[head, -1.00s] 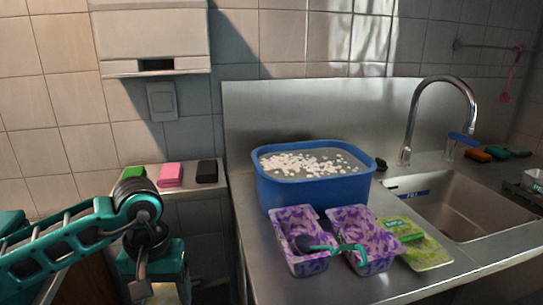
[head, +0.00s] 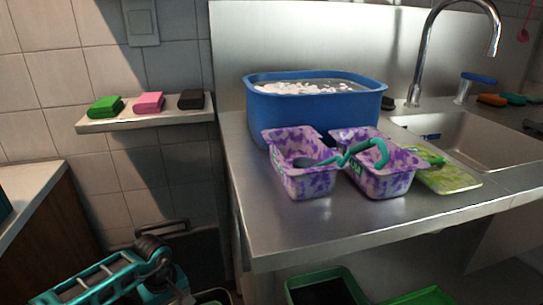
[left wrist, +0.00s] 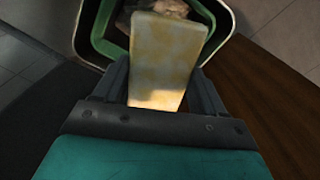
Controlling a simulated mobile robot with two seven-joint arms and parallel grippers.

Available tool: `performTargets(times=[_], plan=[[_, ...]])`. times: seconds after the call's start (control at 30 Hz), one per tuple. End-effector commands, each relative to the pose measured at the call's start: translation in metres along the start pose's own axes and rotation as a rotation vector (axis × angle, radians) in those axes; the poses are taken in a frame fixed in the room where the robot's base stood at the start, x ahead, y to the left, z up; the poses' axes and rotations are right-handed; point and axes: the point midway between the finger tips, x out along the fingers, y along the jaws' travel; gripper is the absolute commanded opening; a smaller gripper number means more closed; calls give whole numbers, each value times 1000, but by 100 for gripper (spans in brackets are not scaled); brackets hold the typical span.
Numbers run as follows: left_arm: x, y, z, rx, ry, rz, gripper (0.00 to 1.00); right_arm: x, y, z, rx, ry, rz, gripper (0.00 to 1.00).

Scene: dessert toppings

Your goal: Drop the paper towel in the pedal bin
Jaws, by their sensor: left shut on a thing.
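The paper towel (left wrist: 165,60) is a pale yellowish, stained flat piece in the left wrist view. My left gripper (left wrist: 157,78) is shut on it, with a finger on each side. Beyond its far end is an open bin (left wrist: 98,30) with a green inner rim and a pale outer edge; crumpled waste (left wrist: 168,8) shows inside. The towel overlaps the near rim in this view; its height above the bin is hard to tell. In the head view my left arm is at the bottom left, its gripper mostly below the frame. My right gripper is not seen.
A green open container (head: 325,288) and another green one (head: 425,297) stand under the steel counter (head: 300,228). A wooden cabinet (head: 50,245) is at the left. A shelf (head: 140,124) holds three sponges. A blue basin (head: 310,105) and purple trays (head: 305,180) are on the counter.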

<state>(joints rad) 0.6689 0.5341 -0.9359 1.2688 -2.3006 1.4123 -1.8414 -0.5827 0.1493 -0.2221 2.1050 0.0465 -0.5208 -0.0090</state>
Motion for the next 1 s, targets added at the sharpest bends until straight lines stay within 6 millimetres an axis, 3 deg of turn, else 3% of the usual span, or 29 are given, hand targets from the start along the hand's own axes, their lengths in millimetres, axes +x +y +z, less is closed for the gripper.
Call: performTargets(times=[0.2, 0.4, 0.77, 0.8, 1.0], plan=[[28, 0, 1, 2, -3, -1, 42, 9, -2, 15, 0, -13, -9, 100], [49, 0, 1, 2, -2, -1, 42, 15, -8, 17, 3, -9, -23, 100], [52, 0, 1, 3, -1, -1, 42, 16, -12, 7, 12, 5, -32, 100], [52, 0, 1, 3, -1, -1, 75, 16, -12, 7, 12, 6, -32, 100], [52, 0, 1, 3, -1, -1, 94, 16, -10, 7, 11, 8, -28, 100]])
